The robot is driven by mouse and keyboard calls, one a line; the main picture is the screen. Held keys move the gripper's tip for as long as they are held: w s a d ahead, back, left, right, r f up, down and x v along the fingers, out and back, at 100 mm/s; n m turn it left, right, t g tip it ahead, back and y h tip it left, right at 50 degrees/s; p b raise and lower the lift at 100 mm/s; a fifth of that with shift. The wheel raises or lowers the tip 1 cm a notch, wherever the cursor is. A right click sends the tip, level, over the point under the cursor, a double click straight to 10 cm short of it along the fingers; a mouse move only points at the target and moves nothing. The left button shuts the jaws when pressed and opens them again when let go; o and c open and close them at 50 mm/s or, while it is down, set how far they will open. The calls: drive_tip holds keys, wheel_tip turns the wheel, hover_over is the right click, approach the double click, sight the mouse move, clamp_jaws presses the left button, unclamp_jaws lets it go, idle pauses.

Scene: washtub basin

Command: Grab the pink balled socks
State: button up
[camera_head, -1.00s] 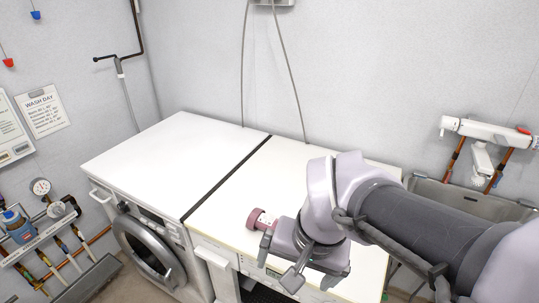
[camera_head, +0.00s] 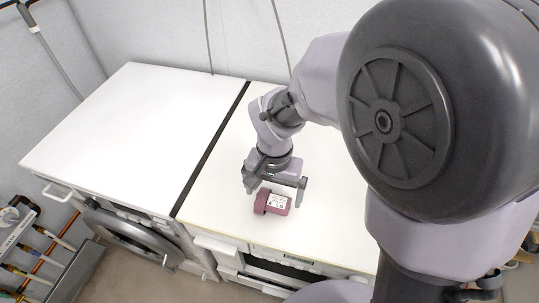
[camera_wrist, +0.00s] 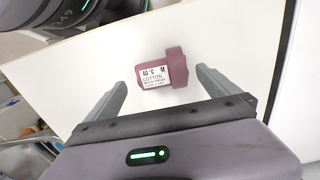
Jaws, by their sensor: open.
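The pink balled socks (camera_head: 272,202) lie on the white top of the right-hand machine, near its front edge. They carry a white printed label, readable as cotton in the wrist view (camera_wrist: 176,66). My gripper (camera_head: 274,190) is open just behind and above the socks in the head view. In the wrist view, its two fingers (camera_wrist: 160,82) stand apart, with the socks ahead of and roughly between the tips. The fingers do not appear to touch the socks.
The white top (camera_head: 225,190) around the socks is clear. A dark strip (camera_head: 208,155) separates it from the left machine's empty top (camera_head: 125,115). The front edge lies close to the socks. Pipes (camera_head: 48,255) show at the lower left. My arm hides the right side.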

sight(273, 197)
drive_tip(key=f+b, duration=0.2)
drive_tip(key=f, duration=0.1)
drive_tip(key=w+f+b, duration=0.1)
drive_tip(key=f, duration=0.1)
drive_tip(key=shift+f, duration=0.25)
drive_tip(key=shift+r, duration=0.1)
drive_tip(key=c, duration=1.3)
drive_tip(key=shift+r, duration=0.15)
